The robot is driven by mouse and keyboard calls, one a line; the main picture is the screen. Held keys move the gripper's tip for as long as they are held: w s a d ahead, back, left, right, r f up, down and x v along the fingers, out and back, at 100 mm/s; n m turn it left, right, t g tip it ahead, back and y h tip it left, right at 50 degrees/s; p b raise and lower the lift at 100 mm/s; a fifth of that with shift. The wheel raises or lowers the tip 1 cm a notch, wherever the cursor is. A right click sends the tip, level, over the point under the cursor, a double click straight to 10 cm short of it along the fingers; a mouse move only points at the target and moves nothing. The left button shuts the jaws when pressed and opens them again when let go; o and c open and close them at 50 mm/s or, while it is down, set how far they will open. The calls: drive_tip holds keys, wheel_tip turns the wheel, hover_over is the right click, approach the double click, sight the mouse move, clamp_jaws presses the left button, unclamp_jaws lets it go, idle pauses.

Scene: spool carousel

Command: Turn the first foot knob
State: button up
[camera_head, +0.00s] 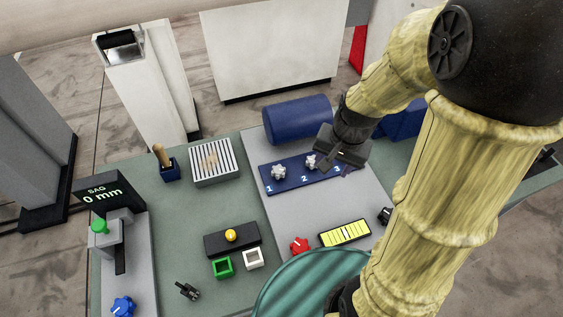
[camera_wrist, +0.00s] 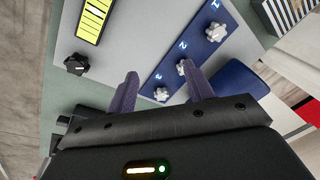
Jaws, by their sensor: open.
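A dark blue strip (camera_head: 290,181) carries white lobed knobs beside painted numbers. The knob by the 1 (camera_head: 278,172) is at its left end in the head view; it also shows at the upper right of the wrist view (camera_wrist: 216,32). The knob by the 2 (camera_head: 311,161) is close to my gripper. The third knob (camera_wrist: 161,94) shows between my fingers in the wrist view and is hidden by my gripper in the head view. My gripper (camera_wrist: 158,74) is open and empty above the strip's right part, away from the first knob. Contact with the second knob cannot be told.
A blue cylinder (camera_head: 297,119) lies behind the strip. In front are a yellow gauge (camera_head: 345,233), a red knob (camera_head: 300,246) and a black knob (camera_wrist: 76,64). A slatted box (camera_head: 214,163) stands left. The grey plate is bare between strip and gauge.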

sight(279, 169)
drive_tip(key=w+a+r+m+g+y+p, duration=0.1)
drive_tip(key=w+a+r+m+y+p, duration=0.1)
drive_tip(key=w+a+m+p, duration=0.3)
drive_tip(key=w+m+y, duration=0.1)
drive_tip(key=w+m, duration=0.3)
drive_tip(key=m, duration=0.3)
drive_tip(key=shift+w+m+g+y, duration=0.3)
drive_tip(key=shift+f, duration=0.15)
drive_tip(key=p+x, duration=0.1)
drive_tip(key=x, duration=1.6)
drive_tip(key=shift+f, duration=0.15)
drive_tip(key=c, duration=1)
